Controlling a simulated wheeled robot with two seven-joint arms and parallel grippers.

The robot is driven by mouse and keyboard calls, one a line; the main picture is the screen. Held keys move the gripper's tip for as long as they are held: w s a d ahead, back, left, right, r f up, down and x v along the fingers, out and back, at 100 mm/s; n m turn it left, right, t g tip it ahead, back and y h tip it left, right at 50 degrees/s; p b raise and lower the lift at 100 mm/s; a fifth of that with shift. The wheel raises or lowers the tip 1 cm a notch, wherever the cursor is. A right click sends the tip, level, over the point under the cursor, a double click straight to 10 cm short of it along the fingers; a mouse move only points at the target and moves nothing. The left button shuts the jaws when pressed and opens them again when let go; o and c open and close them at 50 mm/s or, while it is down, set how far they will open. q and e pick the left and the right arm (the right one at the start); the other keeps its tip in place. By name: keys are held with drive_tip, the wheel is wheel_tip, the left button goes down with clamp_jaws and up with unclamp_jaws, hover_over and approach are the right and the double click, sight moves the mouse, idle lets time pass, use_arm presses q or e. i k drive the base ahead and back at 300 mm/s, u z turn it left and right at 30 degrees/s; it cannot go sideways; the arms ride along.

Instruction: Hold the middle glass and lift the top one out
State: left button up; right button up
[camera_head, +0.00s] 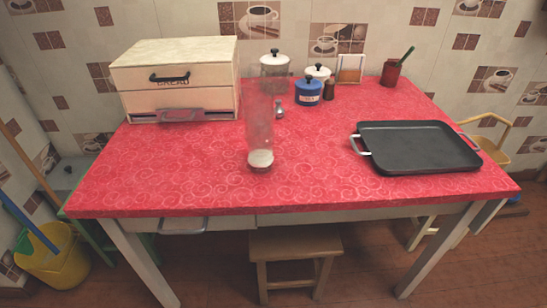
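A tall stack of clear glasses (260,128) stands upright near the middle of the red-covered table. Its whitish base (261,158) shows clearly, but the walls are so transparent that I cannot make out where the bottom, middle and top glasses each begin or end. The upper part overlaps the lidded glass jar behind it in the picture. Neither of my grippers is in view, and nothing is seen touching the stack.
A cream bread box (178,75) stands back left. A lidded glass jar (274,65), blue canister (308,91) and small metal shaker (279,110) stand behind the stack. A black griddle tray (418,146) lies right. The table front (330,192) is clear.

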sight(258, 97)
drive_tip(key=k, duration=1.2)
drive_tip(key=u, duration=0.75)
drive_tip(key=i, duration=1.5)
drive_tip(key=z, duration=0.25)
